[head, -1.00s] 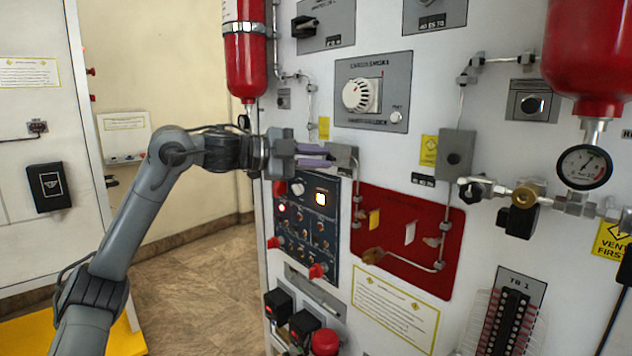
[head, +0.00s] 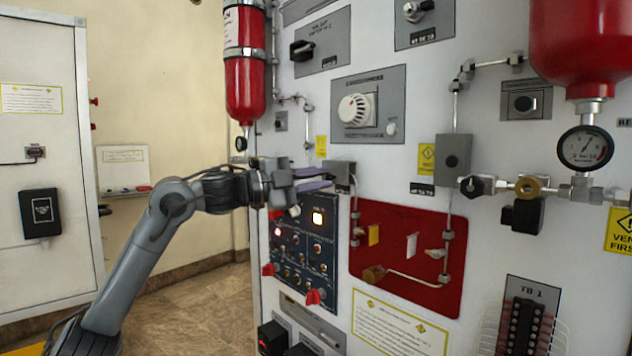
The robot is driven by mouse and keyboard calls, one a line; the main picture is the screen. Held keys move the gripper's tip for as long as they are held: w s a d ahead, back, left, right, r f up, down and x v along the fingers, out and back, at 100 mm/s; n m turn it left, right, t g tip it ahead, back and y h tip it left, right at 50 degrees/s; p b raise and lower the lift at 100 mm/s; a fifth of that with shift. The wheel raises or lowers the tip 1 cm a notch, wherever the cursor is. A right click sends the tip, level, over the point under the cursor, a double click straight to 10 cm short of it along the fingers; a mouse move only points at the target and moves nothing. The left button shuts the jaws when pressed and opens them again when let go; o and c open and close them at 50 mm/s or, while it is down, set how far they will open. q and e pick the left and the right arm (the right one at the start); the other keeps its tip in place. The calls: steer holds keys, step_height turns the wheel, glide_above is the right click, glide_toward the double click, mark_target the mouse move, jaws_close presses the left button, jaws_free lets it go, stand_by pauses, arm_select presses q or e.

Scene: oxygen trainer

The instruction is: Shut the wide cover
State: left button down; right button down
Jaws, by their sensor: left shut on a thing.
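My left gripper (head: 312,181) reaches in from the left at the left edge of the white panel. Its two purple fingers are close together, with their tips at a small grey box (head: 340,174) on the panel. It appears shut on this box's near side, but the fingers hide the contact. I cannot tell for certain which part is the wide cover. Below is a dark control panel (head: 318,248) with lit buttons, small switches and red switch covers (head: 313,297). My right gripper is not in view.
A red cylinder (head: 245,92) hangs above my left gripper. To the right are a red plate (head: 420,220) with piping, a brass fitting (head: 527,188) and a pressure gauge (head: 585,148). A dial (head: 355,108) sits above. Free room lies left, over the floor (head: 190,310).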

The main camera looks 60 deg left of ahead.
arm_select(q)
steer(key=c, duration=1.1)
jaws_free()
steer(key=shift+s+a+f+b, duration=0.15)
steer(key=shift+s+b, duration=0.35)
steer(key=shift+b, duration=0.1)
steer(key=s+b, duration=0.1)
steer(key=s, duration=0.2)
steer(key=s+a+b, duration=0.1)
steer(key=s+b, duration=0.1)
steer(key=s, duration=0.1)
steer(key=s+b, duration=0.1)
steer(key=s, duration=0.2)
steer(key=shift+s+a+f, duration=0.2)
steer(key=shift+s+f, duration=0.1)
